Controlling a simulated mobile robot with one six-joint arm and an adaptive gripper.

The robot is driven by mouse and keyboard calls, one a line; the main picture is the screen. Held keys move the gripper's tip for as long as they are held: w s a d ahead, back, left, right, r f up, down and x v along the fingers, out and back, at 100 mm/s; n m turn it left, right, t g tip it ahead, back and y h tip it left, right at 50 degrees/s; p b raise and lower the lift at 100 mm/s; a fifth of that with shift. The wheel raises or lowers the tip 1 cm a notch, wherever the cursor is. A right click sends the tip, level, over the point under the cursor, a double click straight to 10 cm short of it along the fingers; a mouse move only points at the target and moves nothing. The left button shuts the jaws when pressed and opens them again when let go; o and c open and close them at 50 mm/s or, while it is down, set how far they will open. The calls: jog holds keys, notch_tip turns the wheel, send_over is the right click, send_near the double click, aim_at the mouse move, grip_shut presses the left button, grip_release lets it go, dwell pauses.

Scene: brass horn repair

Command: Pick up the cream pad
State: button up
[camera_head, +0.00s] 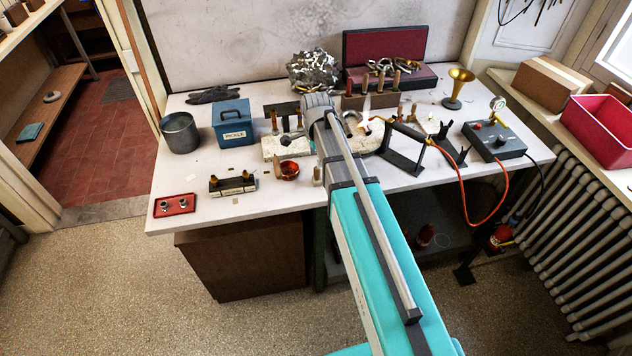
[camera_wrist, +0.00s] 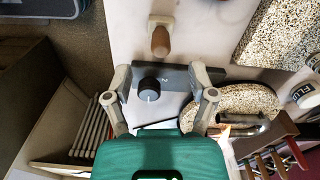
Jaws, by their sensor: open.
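I cannot pick out the cream pad with certainty. In the head view, a small flat tan piece (camera_head: 235,201) lies on the white bench near its front edge, and another small pale piece (camera_head: 191,178) lies above the red tray. They are too small to identify. My gripper (camera_wrist: 160,84) is open in the wrist view, its two grey fingers spread apart. No pad shows between them. In the head view my arm hides the gripper's fingers.
A wooden-handled tool (camera_wrist: 161,40) is near my fingers.

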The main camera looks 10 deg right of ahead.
aim_at(317, 174)
jog(key=shift+f+b, duration=1.15)
jog(key=shift+f, duration=0.25)
jog(key=shift+d+f+b, duration=0.15)
jog(key=shift+f+b, duration=2.45)
grip_shut()
